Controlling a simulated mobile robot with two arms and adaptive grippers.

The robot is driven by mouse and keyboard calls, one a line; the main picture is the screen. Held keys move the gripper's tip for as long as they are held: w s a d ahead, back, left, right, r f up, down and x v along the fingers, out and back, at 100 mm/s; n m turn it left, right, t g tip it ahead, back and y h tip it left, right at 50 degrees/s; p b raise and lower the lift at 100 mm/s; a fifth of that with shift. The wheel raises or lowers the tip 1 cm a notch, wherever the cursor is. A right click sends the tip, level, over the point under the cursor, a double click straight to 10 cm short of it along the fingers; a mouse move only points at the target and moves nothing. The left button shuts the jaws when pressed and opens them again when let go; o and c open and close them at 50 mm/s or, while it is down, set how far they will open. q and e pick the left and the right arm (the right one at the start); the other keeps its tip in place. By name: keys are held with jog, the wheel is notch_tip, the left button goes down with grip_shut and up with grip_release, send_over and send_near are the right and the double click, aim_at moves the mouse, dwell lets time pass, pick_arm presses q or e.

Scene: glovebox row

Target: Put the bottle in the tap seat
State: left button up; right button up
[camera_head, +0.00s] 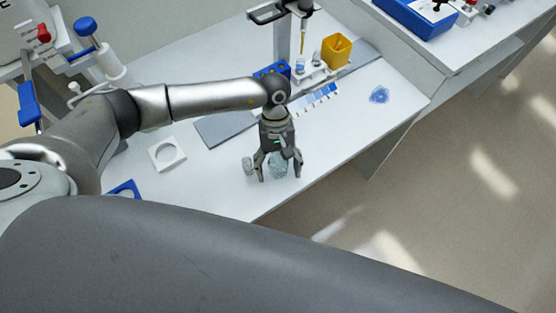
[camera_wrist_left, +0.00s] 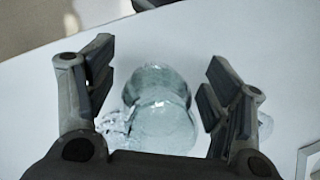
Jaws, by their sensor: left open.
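A clear, slightly green glass vessel, which looks like the bottle (camera_head: 279,165), stands on the white bench near its front edge. My left gripper (camera_head: 279,177) is over it, pointing down and open, with one finger on each side. In the left wrist view the bottle (camera_wrist_left: 160,115) lies between the two spread fingers (camera_wrist_left: 160,70), with a gap on both sides; its lower part is hidden by the gripper body. A white square plate with a round ring (camera_head: 167,154) lies to the left; I cannot tell if it is the tap seat. My right gripper is not in view.
Another small clear glass item (camera_head: 248,165) stands close to the left of the gripper. A blue-edged piece (camera_head: 125,188) is at the front left. Behind are a grey mat (camera_head: 222,131), a yellow container (camera_head: 337,50) and a blue crumpled item (camera_head: 379,94). Bench right of the gripper is clear.

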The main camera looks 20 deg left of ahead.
pick_arm(q)
jog(key=c, duration=1.3)
jog(key=shift+o, duration=0.2)
jog(key=shift+w+r, duration=0.1)
jog(key=shift+r, duration=0.3)
notch_tip(320, 180, up, 2)
jog(key=shift+r+b, duration=0.1)
jog(key=shift+b, duration=0.2)
jog(key=s+d+r+b, duration=0.4)
jog(key=s+d+r, duration=0.5)
jog(key=s+r, duration=0.1)
jog(key=shift+s+d, duration=0.15)
jog(key=shift+s, duration=0.15)
jog(key=w+a+r+m+y, duration=0.1)
jog(key=w+a, duration=0.3)
jog(key=a, duration=0.4)
jog(key=w+a+r+m, duration=0.2)
jog(key=w+a+m, duration=0.2)
jog(key=a, duration=0.5)
jog(key=shift+w+a+y, duration=0.2)
jog(key=shift+w+y, duration=0.2)
jog(key=shift+w, duration=0.2)
